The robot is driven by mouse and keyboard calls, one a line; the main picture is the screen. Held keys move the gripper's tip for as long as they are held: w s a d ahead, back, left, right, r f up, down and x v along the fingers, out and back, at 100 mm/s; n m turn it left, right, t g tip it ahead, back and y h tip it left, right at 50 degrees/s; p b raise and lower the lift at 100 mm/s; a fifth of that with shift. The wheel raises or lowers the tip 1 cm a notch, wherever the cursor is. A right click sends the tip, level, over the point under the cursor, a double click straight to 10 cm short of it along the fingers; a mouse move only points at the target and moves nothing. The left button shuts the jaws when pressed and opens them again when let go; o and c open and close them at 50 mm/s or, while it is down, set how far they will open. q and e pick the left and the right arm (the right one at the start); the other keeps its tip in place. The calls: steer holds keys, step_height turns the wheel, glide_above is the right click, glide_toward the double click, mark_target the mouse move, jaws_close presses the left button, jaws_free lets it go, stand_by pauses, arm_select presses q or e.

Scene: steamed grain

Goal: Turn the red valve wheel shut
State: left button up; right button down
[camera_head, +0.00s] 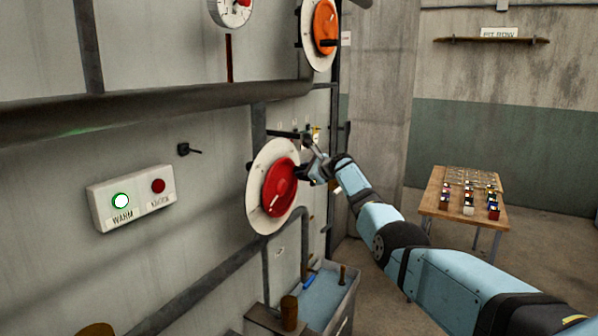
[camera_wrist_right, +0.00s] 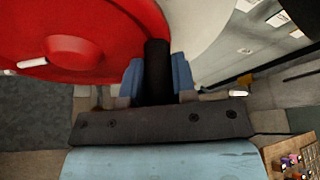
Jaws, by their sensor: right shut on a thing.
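The red valve wheel (camera_head: 279,188) is mounted on a round white plate (camera_head: 258,217) on the grey wall panel, in the middle of the head view. It fills the upper left of the right wrist view (camera_wrist_right: 75,45), with a white mark on its face. My right gripper (camera_head: 309,172) is at the wheel's right edge. In the right wrist view its blue fingers (camera_wrist_right: 158,82) are shut on the wheel's black handle (camera_wrist_right: 157,60), one on each side. My left gripper is not in view.
An orange wheel (camera_head: 325,24) is above, with a gauge (camera_head: 232,10) to its left. A thick pipe (camera_head: 170,103) crosses the wall above the red wheel. A button box (camera_head: 132,198) is at left. A metal tank (camera_head: 343,296) stands below. A wooden table (camera_head: 464,216) with small items is at right.

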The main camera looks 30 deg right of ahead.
steer(key=shift+d+f, duration=0.2)
steer(key=shift+f, duration=0.35)
steer(key=shift+f+b, duration=0.3)
